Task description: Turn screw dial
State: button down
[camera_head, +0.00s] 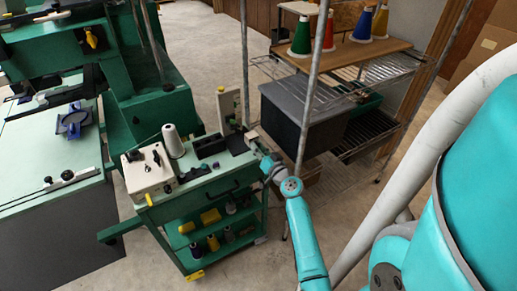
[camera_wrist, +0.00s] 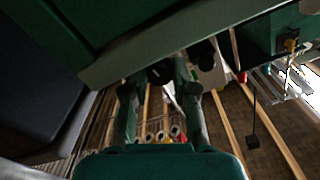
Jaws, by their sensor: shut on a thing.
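My gripper (camera_head: 257,147) is at the right end of the green cart's top (camera_head: 205,181) in the head view. In the wrist view its two dark green fingers (camera_wrist: 160,80) reach up to the underside of a green edge (camera_wrist: 190,42). They are shut on a small dark, knob-like part (camera_wrist: 160,72), which I take to be the screw dial. The part is mostly shadowed, and its markings and turn angle cannot be made out. In the head view my gripper hides it.
A white box (camera_head: 149,172) and a thread cone (camera_head: 172,140) stand on the cart. A metal pole (camera_head: 311,90) and a wire rack with a dark grey bin (camera_head: 300,108) are close to my arm. Coloured cones (camera_head: 301,36) stand on its upper shelf. Floor is free in front.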

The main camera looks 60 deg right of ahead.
jog(key=shift+m, duration=0.6)
jog(key=c, duration=0.9)
grip_release()
